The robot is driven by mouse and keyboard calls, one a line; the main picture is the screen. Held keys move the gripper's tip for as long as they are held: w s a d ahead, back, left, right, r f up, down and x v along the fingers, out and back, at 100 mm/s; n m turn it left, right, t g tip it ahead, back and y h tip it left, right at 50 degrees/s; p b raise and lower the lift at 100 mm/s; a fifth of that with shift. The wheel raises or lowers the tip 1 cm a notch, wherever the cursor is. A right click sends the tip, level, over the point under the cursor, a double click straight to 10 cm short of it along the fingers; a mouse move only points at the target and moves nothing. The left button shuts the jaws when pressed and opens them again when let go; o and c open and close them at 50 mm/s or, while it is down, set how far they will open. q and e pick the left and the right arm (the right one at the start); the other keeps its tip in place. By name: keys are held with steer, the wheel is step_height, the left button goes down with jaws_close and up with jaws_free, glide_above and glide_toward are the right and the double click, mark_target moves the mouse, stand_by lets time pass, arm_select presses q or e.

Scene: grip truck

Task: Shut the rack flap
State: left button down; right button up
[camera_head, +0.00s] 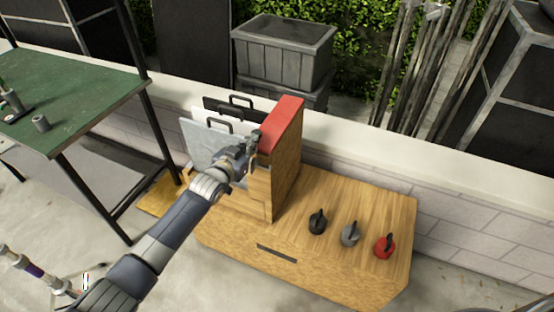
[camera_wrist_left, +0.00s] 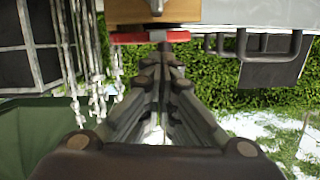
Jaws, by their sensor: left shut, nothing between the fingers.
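The wooden rack (camera_head: 287,170) stands on the left part of a wooden bench, with a red top piece (camera_head: 283,118) at its right end. I cannot tell for sure which part is the flap. My left gripper (camera_head: 255,138) is shut and empty at the left edge of the red piece. In the left wrist view its fingertips (camera_wrist_left: 162,42) are close to the red strip (camera_wrist_left: 130,38); touching or just apart cannot be told. The forearm hides part of the rack's front. My right gripper is not in view.
A light grey panel (camera_head: 200,143) and a black panel (camera_head: 263,112), with handles, stand left of the red piece. Black (camera_head: 318,224), grey (camera_head: 350,236) and red (camera_head: 384,247) knob-like items sit on the bench (camera_head: 340,195). A green table (camera_head: 80,90) stands left.

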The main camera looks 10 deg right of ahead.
arm_select(q)
steer(key=shift+w+a+f, duration=0.1)
steer(key=shift+a+f, duration=0.05)
steer(key=shift+f, duration=0.2)
steer(key=shift+b, duration=0.3)
steer(key=s+a+r+p, duration=0.1)
steer(key=s+a+r, duration=0.5)
steer(key=s, duration=0.1)
steer(key=shift+s+r+p, duration=0.15)
steer(key=shift+s+p, duration=0.2)
steer(key=shift+s, duration=0.05)
stand_by(0.7)
